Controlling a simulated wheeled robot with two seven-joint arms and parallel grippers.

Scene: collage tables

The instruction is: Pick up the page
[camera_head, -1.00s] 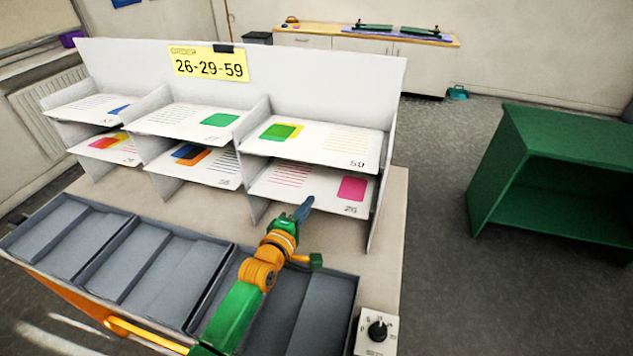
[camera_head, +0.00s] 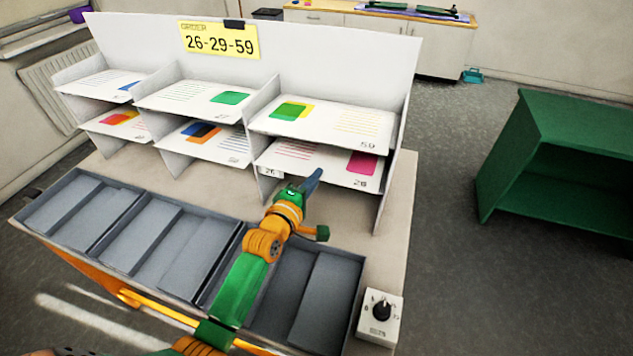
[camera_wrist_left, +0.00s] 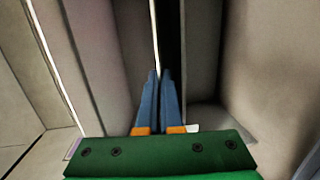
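The page (camera_head: 328,162) marked 26, with red lines and a pink square, is in the lower right compartment of the white shelf rack (camera_head: 400,90). My left gripper (camera_head: 315,180) is at its front edge, with the blue fingertips closed on it. The page's front edge stands slightly above the shelf, and a small 26 label shows below it. In the left wrist view the two fingers (camera_wrist_left: 160,76) are nearly together, with a thin pale edge running up from their tips. My right gripper is not in view.
A yellow order card (camera_head: 219,40) reads 26-29-59. Other pages lie in the remaining compartments, including page 59 (camera_head: 335,122) directly above. Grey trays (camera_head: 130,228) line the table front. A dial box (camera_head: 380,332) sits at the front right. A green shelf unit (camera_head: 555,135) stands right.

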